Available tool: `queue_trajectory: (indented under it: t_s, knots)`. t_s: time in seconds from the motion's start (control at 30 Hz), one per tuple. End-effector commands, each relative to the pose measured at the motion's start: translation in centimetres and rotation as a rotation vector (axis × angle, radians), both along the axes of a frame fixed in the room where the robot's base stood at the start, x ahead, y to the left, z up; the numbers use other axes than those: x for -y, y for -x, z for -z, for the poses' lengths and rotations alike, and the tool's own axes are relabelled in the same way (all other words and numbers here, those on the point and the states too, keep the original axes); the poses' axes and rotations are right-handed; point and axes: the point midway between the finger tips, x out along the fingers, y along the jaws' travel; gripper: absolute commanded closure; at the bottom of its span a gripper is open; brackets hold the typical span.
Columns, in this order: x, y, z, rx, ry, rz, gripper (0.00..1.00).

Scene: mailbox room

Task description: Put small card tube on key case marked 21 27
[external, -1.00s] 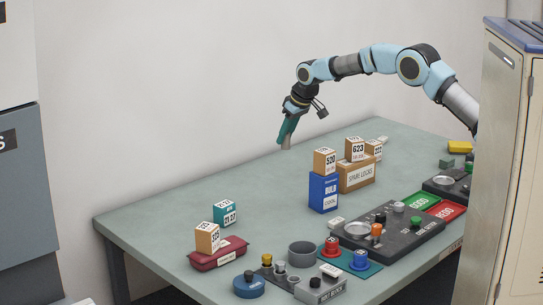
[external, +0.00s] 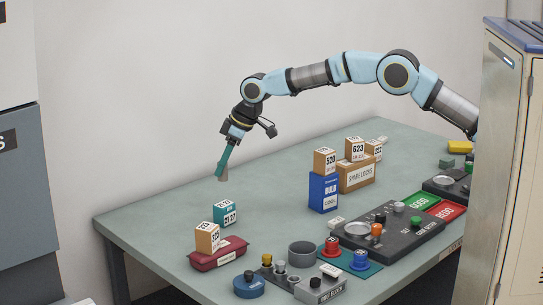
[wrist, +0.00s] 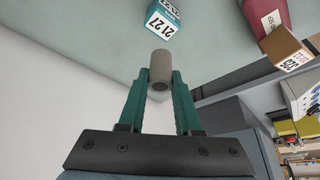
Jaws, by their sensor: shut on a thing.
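The small card tube (wrist: 159,66) is a grey-brown cylinder between my fingertips in the wrist view. My gripper (wrist: 159,82) has teal fingers and is shut on it. In the external view my gripper (external: 224,167) points down above the table, and the lower end of the tube (external: 223,177) shows below the fingers. The teal key case marked 21 27 (external: 226,213) stands on the table below the gripper, apart from the tube. It also shows in the wrist view (wrist: 160,22), beyond the tube, with nothing seen on its top.
Near the key case, a tan box marked 325 (external: 207,238) sits on a dark red case (external: 218,256). A blue box (external: 323,192) carries another tan box (external: 325,161). A round grey container (external: 302,254) and control panels stand toward the front. The table's middle (external: 275,210) is clear.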

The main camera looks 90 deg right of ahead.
Motion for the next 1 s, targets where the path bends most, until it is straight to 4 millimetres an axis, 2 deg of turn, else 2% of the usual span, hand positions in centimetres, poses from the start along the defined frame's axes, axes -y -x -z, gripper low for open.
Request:
queue_trajectory:
  t_s: [0.1, 0.37, 0.53, 0.93, 0.97, 1.0]
  knots:
    - [0.0, 0.1, 1.8, -0.003, -0.001, 0.001, 1.0]
    - [0.1, 0.1, 4.1, -0.002, -0.001, 0.002, 1.0]
    - [0.1, 0.1, 6.4, -0.002, -0.001, 0.002, 1.0]
    - [0.1, 0.0, 7.2, 0.0, 0.0, 0.002, 1.0]
    - [0.1, 0.0, 7.1, 0.0, 0.0, 0.002, 0.65]
    - [0.1, 0.0, 7.1, 0.0, 0.0, 0.002, 0.61]
